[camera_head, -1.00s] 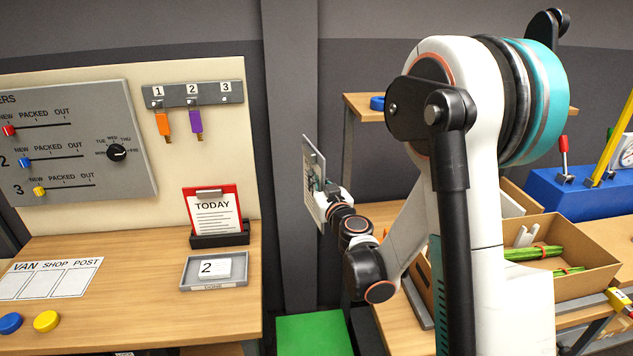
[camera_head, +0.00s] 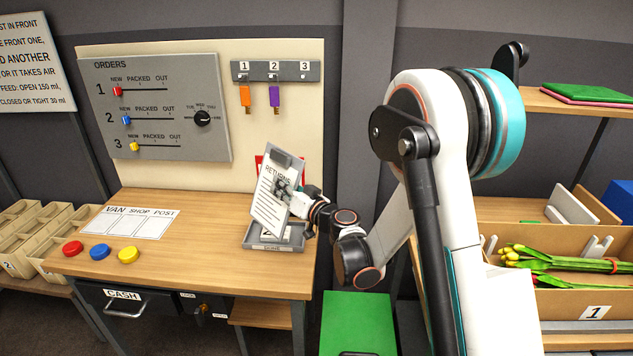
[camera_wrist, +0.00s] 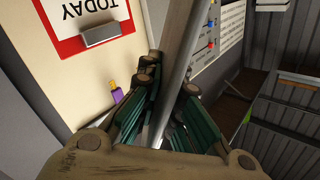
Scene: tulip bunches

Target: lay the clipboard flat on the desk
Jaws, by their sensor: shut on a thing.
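The clipboard (camera_head: 267,196) is grey with a white sheet headed RETURNS. It is held up on edge and tilted, above the right part of the desk (camera_head: 190,260). My gripper (camera_head: 292,198) is shut on its right edge in the head view. In the wrist view the clipboard shows edge-on as a grey strip (camera_wrist: 180,75) between the fingers of my gripper (camera_wrist: 165,115). The clipboard hides most of the red TODAY clipboard, which shows in the wrist view (camera_wrist: 88,30).
A grey tray (camera_head: 268,247) lies below the held clipboard. A VAN SHOP POST sheet (camera_head: 130,222) and red, blue and yellow discs (camera_head: 100,252) lie at the desk's left. The front middle of the desk is clear. Two key tags hang on the back board.

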